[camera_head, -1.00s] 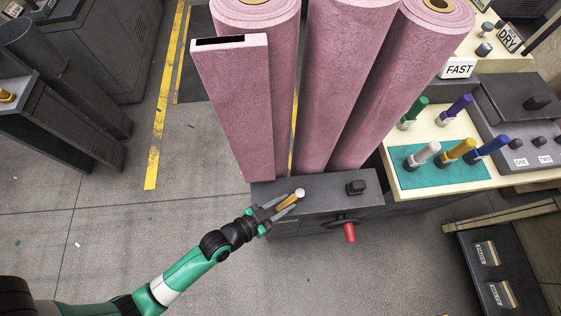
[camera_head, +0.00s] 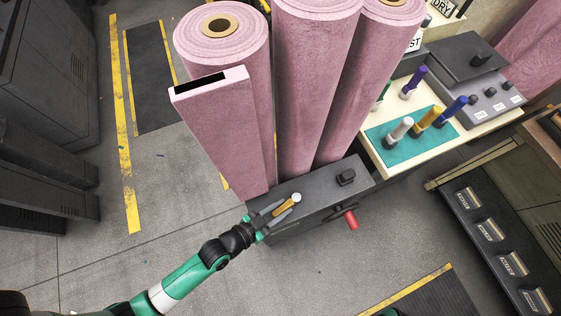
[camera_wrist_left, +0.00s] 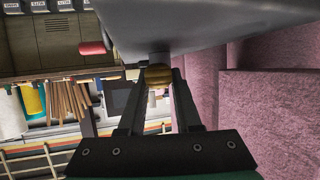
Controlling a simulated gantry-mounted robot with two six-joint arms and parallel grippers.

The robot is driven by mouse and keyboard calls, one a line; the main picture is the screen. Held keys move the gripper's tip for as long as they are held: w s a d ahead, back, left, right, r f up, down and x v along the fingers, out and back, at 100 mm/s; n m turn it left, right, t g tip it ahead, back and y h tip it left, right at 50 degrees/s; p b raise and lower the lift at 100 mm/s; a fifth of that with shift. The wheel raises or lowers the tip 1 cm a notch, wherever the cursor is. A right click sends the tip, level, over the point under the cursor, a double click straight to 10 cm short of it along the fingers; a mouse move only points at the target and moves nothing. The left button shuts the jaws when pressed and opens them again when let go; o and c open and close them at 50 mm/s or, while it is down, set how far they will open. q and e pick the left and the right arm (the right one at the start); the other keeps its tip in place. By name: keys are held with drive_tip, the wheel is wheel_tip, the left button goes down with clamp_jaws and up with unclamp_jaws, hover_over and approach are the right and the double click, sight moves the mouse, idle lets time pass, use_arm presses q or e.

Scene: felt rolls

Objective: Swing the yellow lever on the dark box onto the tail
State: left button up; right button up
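The dark box (camera_head: 318,199) stands at the foot of the pink felt rolls. Its yellow lever (camera_head: 283,209), with a pale tip, lies over the box top near the left end. My left gripper (camera_head: 281,212) has one finger on each side of the lever. In the left wrist view, the yellow lever end (camera_wrist_left: 158,76) sits between the fingertips (camera_wrist_left: 161,82); whether both press on it is unclear. A flat upright pink felt piece (camera_head: 222,130) stands in front of the left roll; no part is clearly marked as the tail. My right gripper is out of view.
The box also carries a black knob (camera_head: 346,177) and a red handle (camera_head: 351,220). Pink rolls (camera_head: 310,90) rise close behind it. A cream table (camera_head: 480,135) with coloured handles stands to the right. The floor (camera_head: 150,260) left of the box is clear.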

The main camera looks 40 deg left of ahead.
sight(279, 210)
use_arm(q)
drive_tip(key=o, duration=0.5)
drive_tip(key=shift+c, duration=0.2)
drive_tip(key=v, duration=0.5)
drive_tip(key=shift+s+a, duration=0.1)
drive_tip(key=shift+s, duration=0.1)
drive_tip(key=b+v, duration=0.1)
drive_tip(key=v, duration=0.5)
drive_tip(key=shift+r, duration=0.2)
